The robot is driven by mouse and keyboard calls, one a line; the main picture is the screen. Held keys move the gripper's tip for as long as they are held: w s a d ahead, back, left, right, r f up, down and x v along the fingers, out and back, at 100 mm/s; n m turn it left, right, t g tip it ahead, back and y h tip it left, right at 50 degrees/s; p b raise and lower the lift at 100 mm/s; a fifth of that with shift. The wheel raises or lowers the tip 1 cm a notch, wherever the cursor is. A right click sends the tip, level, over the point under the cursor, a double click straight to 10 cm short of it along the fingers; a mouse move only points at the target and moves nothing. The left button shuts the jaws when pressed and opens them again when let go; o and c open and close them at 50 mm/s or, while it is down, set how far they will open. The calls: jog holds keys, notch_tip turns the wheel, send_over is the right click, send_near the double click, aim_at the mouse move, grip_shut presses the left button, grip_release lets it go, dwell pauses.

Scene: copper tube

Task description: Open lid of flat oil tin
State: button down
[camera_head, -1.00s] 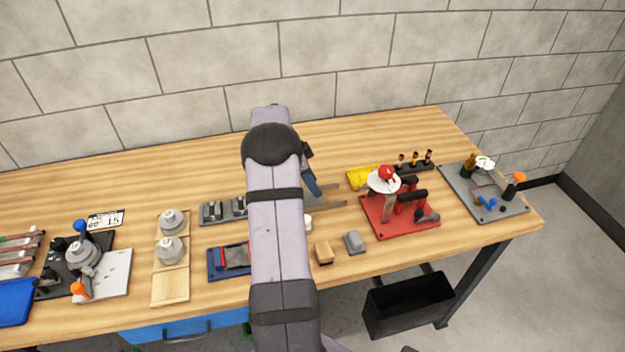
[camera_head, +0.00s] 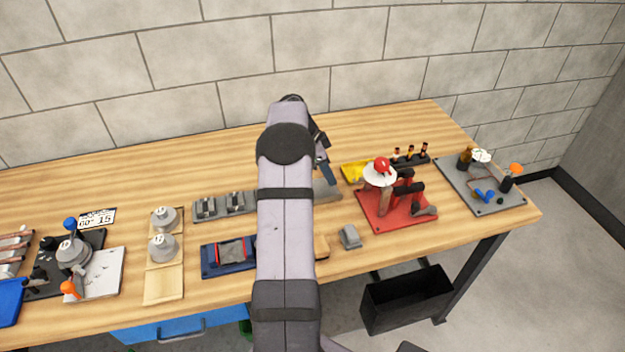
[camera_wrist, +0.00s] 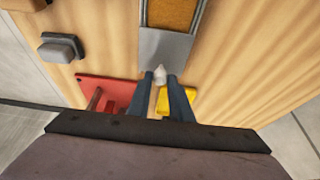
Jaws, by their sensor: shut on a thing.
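The flat grey metal tin shows at the top of the wrist view; a brown inner surface (camera_wrist: 176,12) lies open between its grey side edges. A plain grey plate, seemingly its lid (camera_wrist: 172,48), covers the end nearest my gripper. A pale cone-shaped knob (camera_wrist: 160,74) stands at the lid's near edge. My gripper (camera_wrist: 162,82) has its two dark blue fingers shut on the knob. In the head view my arm hides most of the tin; a grey part (camera_head: 328,191) shows right of it, below my gripper (camera_head: 324,174).
A red board (camera_head: 395,208) with upright parts and a yellow piece (camera_head: 354,170) stand close to the right. A grey block (camera_head: 350,237) lies in front; it also shows in the wrist view (camera_wrist: 62,47). A blue tray (camera_head: 214,260) lies to the left. Bare wood is behind.

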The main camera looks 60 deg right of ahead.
aim_at(322, 187)
jog(key=shift+s+d, duration=0.35)
jog(key=shift+d, duration=0.05)
jog(key=c, duration=1.6)
grip_release()
jog(key=shift+a, duration=0.1)
jog(key=shift+w+r, duration=0.1)
jog(key=shift+r, duration=0.05)
jog(key=shift+b+v, duration=1.3)
jog(key=shift+v, duration=2.3)
